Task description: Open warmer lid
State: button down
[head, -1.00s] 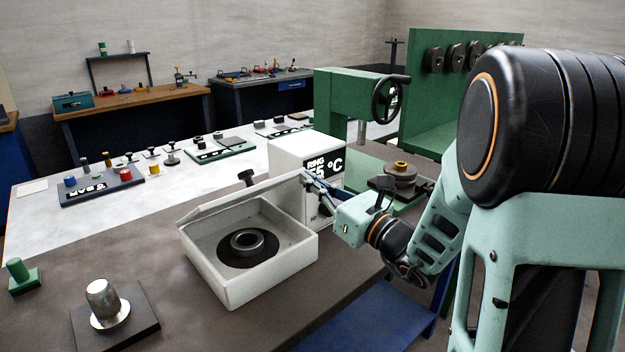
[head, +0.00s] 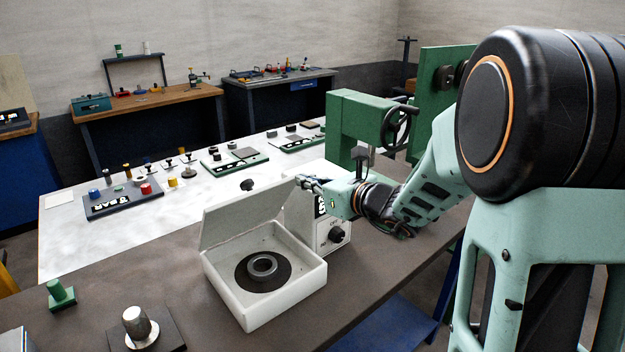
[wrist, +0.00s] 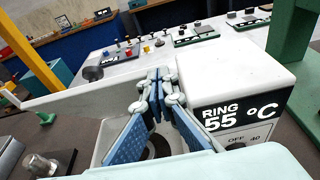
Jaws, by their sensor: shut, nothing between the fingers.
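The white warmer box (head: 290,302) sits on the brown bench with its lid (head: 245,214) hinged at the far side and standing steeply raised. A black knob (head: 247,185) shows just beyond the lid's top edge. Inside the box a grey metal ring (head: 263,267) lies on a dark round plate. My gripper (head: 303,182) is shut and empty at the lid's upper right corner; whether it touches the lid is unclear. In the wrist view my gripper (wrist: 158,76) has its blue fingers together, beside the lid (wrist: 75,102), with the box interior below.
The white control unit (wrist: 238,75), reading "RING 55 °C", stands right beside the box under my gripper. A metal cylinder on a dark plate (head: 137,323) and a green piece (head: 60,295) stand to the left front. A green press (head: 352,120) stands behind.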

jog(key=shift+w+a+r+p, duration=0.2)
jog(key=shift+w+a+r, duration=0.2)
jog(key=shift+w+r, duration=0.15)
jog(key=shift+w+a+r+p, duration=0.15)
jog(key=shift+w+a+r, duration=0.25)
jog(key=shift+w, duration=0.25)
